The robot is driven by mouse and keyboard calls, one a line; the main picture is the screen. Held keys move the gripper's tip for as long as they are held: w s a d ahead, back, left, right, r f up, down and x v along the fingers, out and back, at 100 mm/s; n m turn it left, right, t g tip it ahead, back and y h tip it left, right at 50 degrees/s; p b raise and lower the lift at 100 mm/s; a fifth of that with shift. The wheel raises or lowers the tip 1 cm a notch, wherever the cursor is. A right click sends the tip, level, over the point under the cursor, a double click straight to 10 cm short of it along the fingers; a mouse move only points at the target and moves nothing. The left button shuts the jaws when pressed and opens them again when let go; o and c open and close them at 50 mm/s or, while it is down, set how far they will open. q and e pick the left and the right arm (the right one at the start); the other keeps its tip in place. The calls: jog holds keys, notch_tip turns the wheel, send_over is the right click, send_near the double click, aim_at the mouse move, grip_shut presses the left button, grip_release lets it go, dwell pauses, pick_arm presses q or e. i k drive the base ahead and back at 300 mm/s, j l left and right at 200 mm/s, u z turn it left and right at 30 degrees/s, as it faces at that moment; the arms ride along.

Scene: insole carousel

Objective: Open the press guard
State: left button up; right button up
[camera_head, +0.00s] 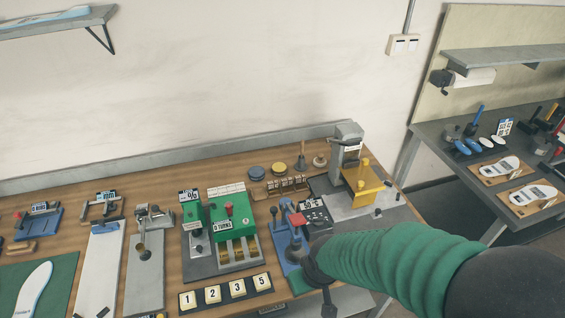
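A grey press (347,150) stands at the right end of the wooden bench on a grey base plate. A yellow guard (366,186) with an upright yellow post sits at its front, over the base plate. Whether the guard is shut cannot be told at this size. My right arm in a green sleeve comes in from the lower right. Its dark end, with my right gripper (314,268), is over the front of the bench, left of and nearer than the press, apart from the guard. Its fingers are not clear. My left gripper is out of view.
A blue lever device (290,250) with a red knob is beside my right gripper. Left of it are a green machine (229,213) and a numbered block row (225,291). A second bench (440,150) with insoles stands at the right, across a gap.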

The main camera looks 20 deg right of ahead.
aim_at(363, 175)
jog(key=z, duration=1.35)
jog(key=k+j+u, duration=0.2)
jog(key=j+u, duration=0.25)
jog(key=i+l, duration=0.55)
